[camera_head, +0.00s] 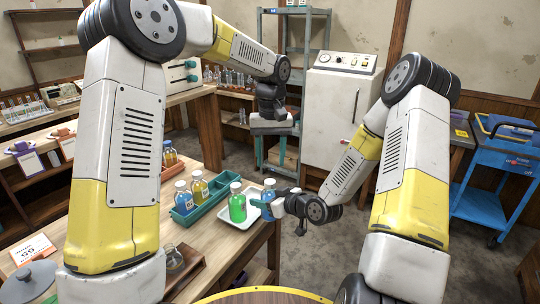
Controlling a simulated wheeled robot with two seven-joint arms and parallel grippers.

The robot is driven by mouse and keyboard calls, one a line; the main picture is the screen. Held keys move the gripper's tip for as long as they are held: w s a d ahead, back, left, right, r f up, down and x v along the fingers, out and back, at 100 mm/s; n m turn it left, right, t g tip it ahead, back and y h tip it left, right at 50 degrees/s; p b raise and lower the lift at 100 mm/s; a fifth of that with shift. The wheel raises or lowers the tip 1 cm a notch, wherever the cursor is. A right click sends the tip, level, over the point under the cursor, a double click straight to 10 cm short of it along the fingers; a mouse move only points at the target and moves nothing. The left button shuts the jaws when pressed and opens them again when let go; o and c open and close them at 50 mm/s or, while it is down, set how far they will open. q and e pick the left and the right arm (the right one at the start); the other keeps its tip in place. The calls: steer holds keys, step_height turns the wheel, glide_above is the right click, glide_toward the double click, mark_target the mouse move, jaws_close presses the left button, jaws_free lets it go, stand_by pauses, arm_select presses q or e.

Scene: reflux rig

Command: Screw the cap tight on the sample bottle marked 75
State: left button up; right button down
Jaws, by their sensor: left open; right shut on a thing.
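Several small capped bottles stand on the wooden bench; I cannot read a 75 on any. A blue bottle (183,199) and a yellow bottle (199,188) sit in a green rack (208,203).
An orange bottle (169,155) stands further back on the bench. A white cabinet (338,115) and a grey shelf rack (307,40) stand behind. A blue cart (495,170) is at the right. A printed card (32,249) and grey lid (28,280) lie at the near left.

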mark_target(271, 181)
arm_select(q)
steer(key=shift+w+r+n, duration=0.15)
steer(key=shift+r+n, duration=0.15)
steer(key=shift+n, duration=0.6)
steer(key=shift+f, duration=0.1)
steer(key=shift+f, duration=3.95)
steer(key=shift+c, duration=0.5)
jaws_close()
steer(key=m, duration=0.4)
steer(key=shift+m, duration=0.4)
steer(key=m, duration=0.6)
steer(key=shift+m, duration=0.3)
steer(key=shift+o, duration=0.9)
jaws_free()
